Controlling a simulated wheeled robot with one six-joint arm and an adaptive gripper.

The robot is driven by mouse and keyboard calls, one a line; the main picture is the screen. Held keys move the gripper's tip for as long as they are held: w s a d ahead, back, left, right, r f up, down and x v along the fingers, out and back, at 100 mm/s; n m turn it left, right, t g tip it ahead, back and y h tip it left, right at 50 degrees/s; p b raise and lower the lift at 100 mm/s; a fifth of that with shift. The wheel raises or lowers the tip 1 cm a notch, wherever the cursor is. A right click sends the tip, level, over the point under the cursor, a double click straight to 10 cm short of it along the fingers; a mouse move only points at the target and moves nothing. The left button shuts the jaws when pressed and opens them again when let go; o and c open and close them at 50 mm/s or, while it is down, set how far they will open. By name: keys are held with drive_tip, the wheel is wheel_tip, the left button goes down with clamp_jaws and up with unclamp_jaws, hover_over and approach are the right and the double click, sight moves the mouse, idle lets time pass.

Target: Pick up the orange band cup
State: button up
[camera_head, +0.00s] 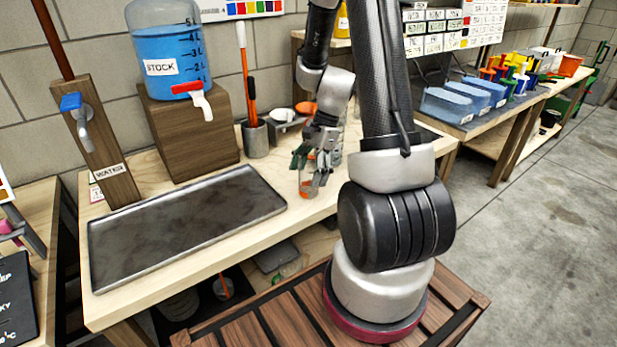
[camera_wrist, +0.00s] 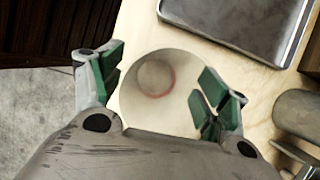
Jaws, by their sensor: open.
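The orange band cup (camera_head: 306,187) stands on the wooden bench near its front edge, right of the metal tray, with orange showing low on it. In the wrist view I look down into the pale round cup (camera_wrist: 150,110), and a reddish ring shows inside it. My gripper (camera_head: 311,162) is open above and around the upper part of the cup. In the wrist view its green-padded fingers (camera_wrist: 160,82) stand on either side of the cup, with a small gap visible on the right. The gripper body hides the cup's lower rim there.
A metal tray (camera_head: 180,222) lies to the left on the bench. A grey holder (camera_head: 256,138) with tools stands behind, beside a wooden block (camera_head: 187,125) carrying the blue STOCK jug (camera_head: 170,45). Orange and white items sit behind my gripper. The bench's front edge is close.

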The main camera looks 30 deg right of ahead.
drive_tip(key=c, duration=1)
drive_tip(key=shift+r, duration=0.1)
